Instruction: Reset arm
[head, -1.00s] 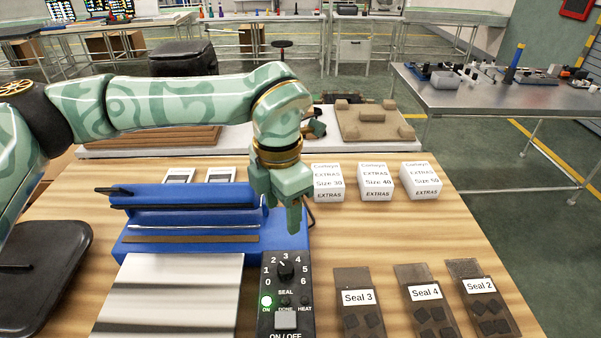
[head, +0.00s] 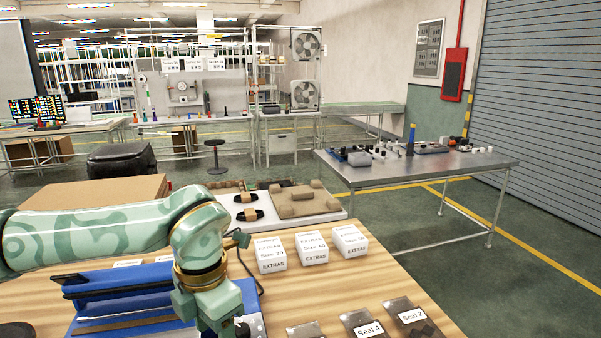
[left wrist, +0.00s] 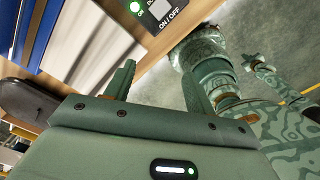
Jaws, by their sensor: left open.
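My left gripper (head: 207,318) hangs over the right end of the blue sealing machine (head: 140,290) in the head view and hides much of its control box. In the left wrist view its two fingers (left wrist: 158,85) stand wide apart with nothing between them. The control box (left wrist: 165,12) with its ON/OFF button and lit green lamp shows at the top of that view. Green patterned parts of my own body fill the right of the wrist view. A small claw-like part (left wrist: 250,64) there may be my right gripper, but its fingers are unclear.
White EXTRAS boxes (head: 312,247) stand on the wooden table behind and right of the machine. Seal packets (head: 362,327) lie at the front right. A tray (head: 228,197) with sandals and a brown mould is behind. A metal table (head: 430,164) stands apart at right.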

